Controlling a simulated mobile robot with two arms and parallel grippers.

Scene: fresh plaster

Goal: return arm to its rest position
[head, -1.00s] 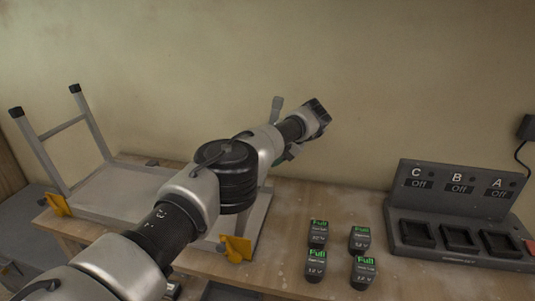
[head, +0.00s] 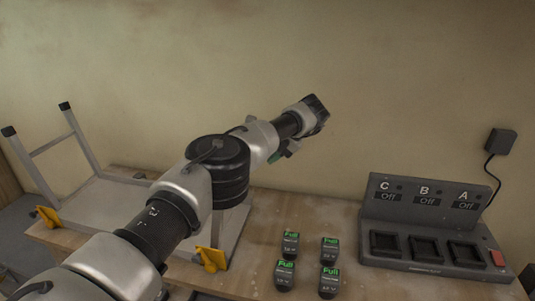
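My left arm comes in from the lower left and reaches up and right over the workbench (head: 330,215). The dark far end of the arm (head: 316,108) is raised in front of the wall, clear of the bench top. The gripper's fingers cannot be made out there. A small green and dark part (head: 279,156) shows just below the forearm; what it belongs to is unclear. My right gripper is not in view.
Several batteries marked Full (head: 330,281) stand on the bench. A charger (head: 375,215) with empty bays labelled C, B, A reads Off. A wall plug (head: 500,142) hangs above its cord. An upturned, grey-legged frame (head: 85,140) with yellow clips (head: 211,258) lies left.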

